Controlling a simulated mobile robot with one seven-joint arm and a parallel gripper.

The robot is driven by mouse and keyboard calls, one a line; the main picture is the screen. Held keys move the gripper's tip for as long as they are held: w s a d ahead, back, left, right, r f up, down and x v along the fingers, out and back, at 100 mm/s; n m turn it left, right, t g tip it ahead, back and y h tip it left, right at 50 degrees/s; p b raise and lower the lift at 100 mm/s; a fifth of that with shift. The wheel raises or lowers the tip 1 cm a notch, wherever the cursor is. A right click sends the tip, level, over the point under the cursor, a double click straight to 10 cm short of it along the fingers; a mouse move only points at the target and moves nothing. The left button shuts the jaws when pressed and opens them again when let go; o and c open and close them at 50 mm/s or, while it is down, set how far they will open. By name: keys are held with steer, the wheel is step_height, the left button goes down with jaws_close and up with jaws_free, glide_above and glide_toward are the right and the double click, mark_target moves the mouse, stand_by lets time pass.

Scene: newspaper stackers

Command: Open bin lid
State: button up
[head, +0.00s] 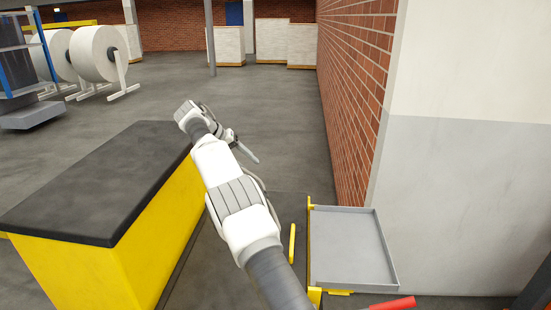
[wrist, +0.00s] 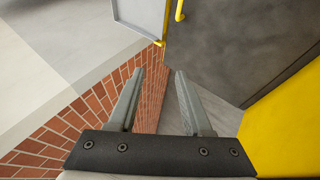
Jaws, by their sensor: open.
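A large yellow box (head: 75,272) with a flat black top (head: 100,180) stands at the left in the head view. It looks like the bin with its lid lying flat and closed. No handle shows on it. Its yellow side also shows at the right edge of the wrist view (wrist: 290,125). My gripper (head: 248,150) is beyond the box's right side, partly hidden behind my arm. In the wrist view my gripper (wrist: 160,76) has its two fingers apart with nothing between them. It is apart from the box.
A grey tray (head: 345,245) with yellow fittings stands right of my arm, by the brick wall (head: 355,90). A yellow bar (head: 292,245) rises beside it. White paper rolls (head: 95,52) stand far left. Open grey floor (head: 285,130) lies ahead.

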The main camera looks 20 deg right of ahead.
steer(key=s+d+r+b, duration=0.4)
steer(key=d+r, duration=0.1)
steer(key=d, duration=0.3)
steer(key=shift+s+d+r, duration=0.15)
steer(key=shift+s+r, duration=0.2)
steer(key=shift+s, duration=0.05)
steer(key=shift+s, duration=0.1)
